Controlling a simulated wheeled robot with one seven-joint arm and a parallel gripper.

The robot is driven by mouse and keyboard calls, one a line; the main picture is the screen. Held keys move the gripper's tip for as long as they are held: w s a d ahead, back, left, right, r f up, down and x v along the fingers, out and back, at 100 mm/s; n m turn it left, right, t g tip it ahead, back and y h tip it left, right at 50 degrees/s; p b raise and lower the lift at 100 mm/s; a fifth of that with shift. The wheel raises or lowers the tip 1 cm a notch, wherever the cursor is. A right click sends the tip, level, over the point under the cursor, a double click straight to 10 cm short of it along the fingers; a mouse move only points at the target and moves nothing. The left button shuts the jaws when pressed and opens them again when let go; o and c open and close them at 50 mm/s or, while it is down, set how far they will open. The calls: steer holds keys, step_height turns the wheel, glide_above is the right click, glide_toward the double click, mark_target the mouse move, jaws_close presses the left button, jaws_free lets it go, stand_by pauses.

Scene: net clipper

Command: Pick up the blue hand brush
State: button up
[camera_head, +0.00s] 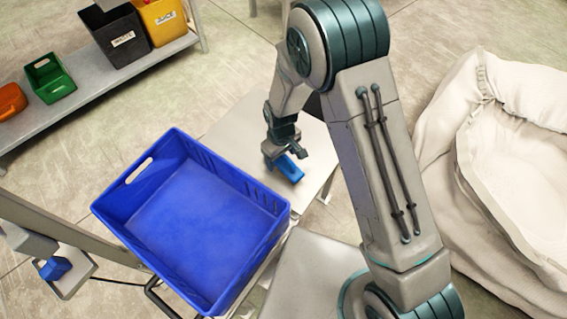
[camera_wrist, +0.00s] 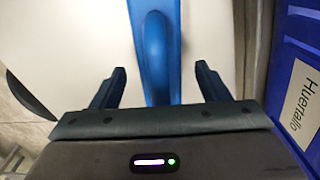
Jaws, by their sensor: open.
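The blue hand brush (camera_wrist: 154,45) lies on the pale table top (camera_wrist: 85,40) in the wrist view, its long handle running up the picture between my fingers. My gripper (camera_wrist: 160,85) is open, with one dark finger on each side of the handle and a visible gap on both sides. In the head view, part of the brush (camera_head: 289,168) shows beside my gripper (camera_head: 279,158) on the small table (camera_head: 235,128). My gripper and wrist hide the rest of it there.
A blue crate (camera_head: 120,222) stands just left of the table; its labelled wall (camera_wrist: 302,100) is close on the right in the wrist view. A large white sack (camera_head: 440,130) is at the right. A shelf (camera_head: 100,85) with several bins is at the upper left.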

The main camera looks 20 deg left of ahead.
step_height(320, 180, down, 3)
steer(key=shift+r, duration=0.15)
steer(key=c, duration=1.2)
steer(key=shift+c, duration=0.2)
steer(key=shift+r, duration=0.15)
